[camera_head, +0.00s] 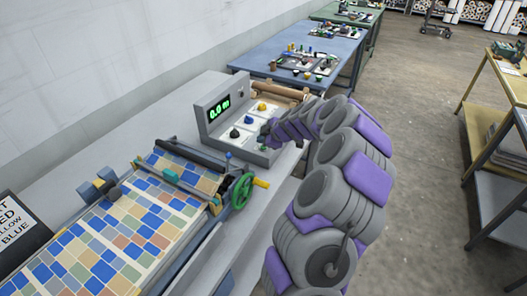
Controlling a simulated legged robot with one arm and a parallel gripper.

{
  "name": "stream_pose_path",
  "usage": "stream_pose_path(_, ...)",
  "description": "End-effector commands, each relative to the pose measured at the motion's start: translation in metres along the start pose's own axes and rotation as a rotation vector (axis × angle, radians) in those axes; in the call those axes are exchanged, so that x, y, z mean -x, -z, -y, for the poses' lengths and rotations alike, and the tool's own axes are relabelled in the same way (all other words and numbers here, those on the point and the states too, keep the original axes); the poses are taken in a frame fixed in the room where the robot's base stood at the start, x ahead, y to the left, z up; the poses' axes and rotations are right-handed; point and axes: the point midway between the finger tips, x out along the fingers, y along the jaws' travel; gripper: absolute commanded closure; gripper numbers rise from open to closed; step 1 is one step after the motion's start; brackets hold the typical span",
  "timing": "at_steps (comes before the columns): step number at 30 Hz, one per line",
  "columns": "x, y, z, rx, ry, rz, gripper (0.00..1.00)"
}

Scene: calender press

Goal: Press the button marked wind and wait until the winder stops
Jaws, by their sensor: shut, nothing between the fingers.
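A grey control box (213,122) stands on the long grey bench, with a green lit display (219,109) reading 0.0 m. Its sloping white panel carries several knobs or buttons, among them a yellow one (262,106) and black ones (234,133). The labels are too small to read, so I cannot tell which is marked wind. My gripper (266,134) is shut and empty at the panel's right edge, low over it. I cannot tell whether it touches a button. My arm hides part of the panel's right side.
A press bed with patchwork-patterned sheet (110,235) and a green handwheel (241,191) lies left of my arm. A brown roll (278,91) lies behind the box. A blue table (300,50) stands beyond. Floor is open at right, before a yellow-topped table (511,82).

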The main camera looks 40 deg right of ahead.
Motion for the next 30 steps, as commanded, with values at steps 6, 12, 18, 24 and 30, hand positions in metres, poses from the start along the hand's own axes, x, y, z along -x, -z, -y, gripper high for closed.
stream_pose_path(6, -0.007, -0.015, -0.003, -0.01, 0.003, -0.005, 1.0)
stream_pose_path(12, -0.007, -0.017, -0.005, -0.012, 0.005, -0.006, 1.0)
stream_pose_path(18, -0.005, -0.008, 0.001, -0.006, 0.004, -0.004, 1.0)
stream_pose_path(24, -0.005, -0.006, 0.002, -0.004, 0.003, -0.002, 1.0)
stream_pose_path(30, -0.007, -0.014, -0.003, -0.01, 0.004, -0.005, 1.0)
